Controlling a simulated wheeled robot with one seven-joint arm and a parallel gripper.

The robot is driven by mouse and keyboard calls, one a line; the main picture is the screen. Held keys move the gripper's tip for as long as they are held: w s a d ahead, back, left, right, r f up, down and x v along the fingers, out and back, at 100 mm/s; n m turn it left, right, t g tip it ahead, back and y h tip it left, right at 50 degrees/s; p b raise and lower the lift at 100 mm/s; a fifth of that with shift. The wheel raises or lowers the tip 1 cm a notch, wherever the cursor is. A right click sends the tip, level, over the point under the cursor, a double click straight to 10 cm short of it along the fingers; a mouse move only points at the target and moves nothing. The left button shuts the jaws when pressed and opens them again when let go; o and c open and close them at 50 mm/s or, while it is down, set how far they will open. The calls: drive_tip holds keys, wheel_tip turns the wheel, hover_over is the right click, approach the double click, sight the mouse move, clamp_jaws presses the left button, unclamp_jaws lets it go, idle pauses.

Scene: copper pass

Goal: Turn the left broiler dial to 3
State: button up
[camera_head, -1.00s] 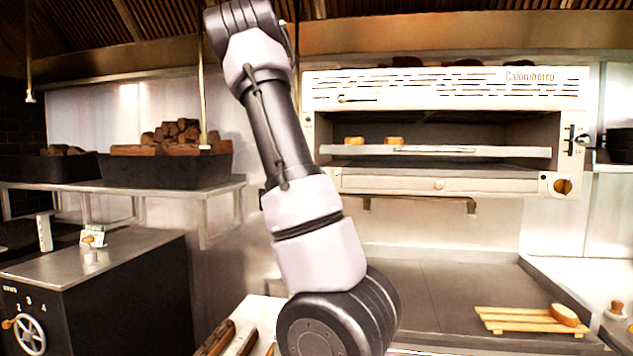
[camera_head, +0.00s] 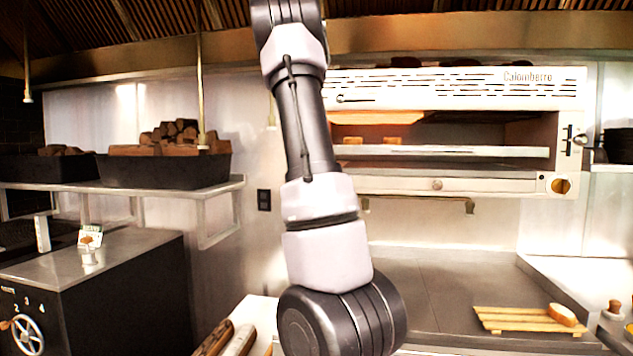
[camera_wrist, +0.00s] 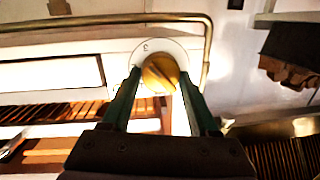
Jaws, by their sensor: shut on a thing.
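The left broiler dial (camera_wrist: 157,72) is a yellow-brass knob on a round white plate in the wrist view, with one small numeral legible near the plate's edge. My gripper (camera_wrist: 160,79) is shut on this dial, one dark finger on each side. The knob's ridge lies slantwise; I cannot tell which number it points to. In the head view the broiler (camera_head: 440,90) is the white unit on the wall, and my arm hides its left dial and my gripper. The right dial (camera_head: 560,186) is in plain view.
A metal rail (camera_wrist: 100,20) runs close around the dial in the wrist view. Bread pieces (camera_head: 392,140) sit on the broiler's rack. Below, a wooden board (camera_head: 500,320) with a bread slice lies on the counter. A shelf with wood bins (camera_head: 165,172) is at left.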

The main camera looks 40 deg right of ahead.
drive_tip(key=shift+f+m, duration=0.1)
drive_tip(key=shift+m, duration=0.7)
drive_tip(key=o, duration=1.4)
drive_tip(key=shift+c, duration=0.2)
drive_tip(key=shift+s, duration=0.1)
drive_tip(key=v, duration=1)
drive_tip(key=shift+s+a, duration=0.25)
